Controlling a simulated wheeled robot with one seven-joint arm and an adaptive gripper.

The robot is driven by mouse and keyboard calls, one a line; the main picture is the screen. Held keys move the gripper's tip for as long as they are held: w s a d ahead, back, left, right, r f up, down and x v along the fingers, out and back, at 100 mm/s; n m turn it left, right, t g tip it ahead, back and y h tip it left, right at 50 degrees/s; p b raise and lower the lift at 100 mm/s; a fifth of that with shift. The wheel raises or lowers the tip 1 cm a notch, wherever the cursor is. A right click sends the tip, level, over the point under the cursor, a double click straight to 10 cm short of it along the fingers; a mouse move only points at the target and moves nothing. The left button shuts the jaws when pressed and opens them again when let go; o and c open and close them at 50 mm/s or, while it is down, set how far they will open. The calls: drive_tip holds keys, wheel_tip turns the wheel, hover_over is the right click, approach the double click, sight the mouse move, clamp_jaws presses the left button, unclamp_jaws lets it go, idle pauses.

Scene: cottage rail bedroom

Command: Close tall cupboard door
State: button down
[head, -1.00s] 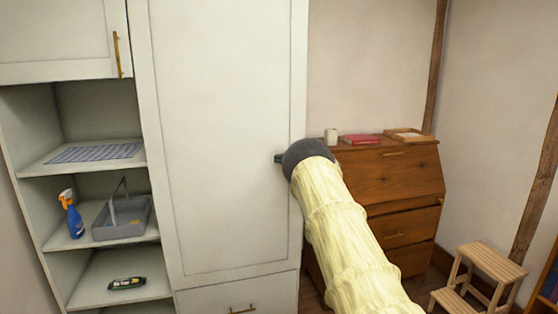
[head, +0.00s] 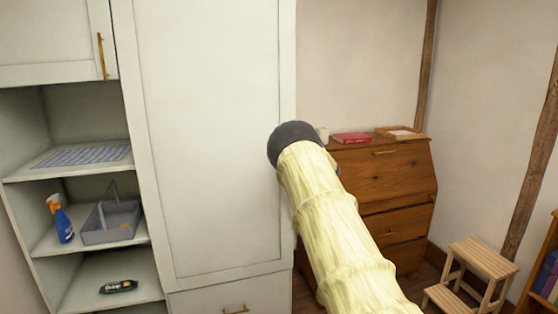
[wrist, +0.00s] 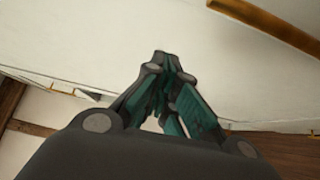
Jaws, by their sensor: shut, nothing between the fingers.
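The tall cupboard door (head: 205,140) is a pale off-white panel in the middle of the head view. It looks flush or nearly flush with its frame; I cannot tell if a small gap is left. My gripper (wrist: 165,62) is shut and empty in the wrist view, its fingertips close to a white panel (wrist: 120,35). I cannot tell whether they touch it. A brass bar handle (wrist: 265,18) runs across that view's upper right corner. In the head view my fingers are hidden behind my dark wrist, at the door's right edge.
Open shelves (head: 92,170) at left hold a spray bottle (head: 60,220) and a grey caddy (head: 112,222). A drawer (head: 235,295) lies below the door. A wooden bureau (head: 385,180) and step stool (head: 480,262) stand at right.

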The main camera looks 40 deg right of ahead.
drive_tip(key=b+v, duration=0.2)
drive_tip(key=v, duration=0.6)
drive_tip(key=shift+s+d+f, duration=0.2)
drive_tip(key=shift+s+d, duration=0.1)
drive_tip(key=shift+s, duration=0.05)
drive_tip(key=shift+a, duration=0.1)
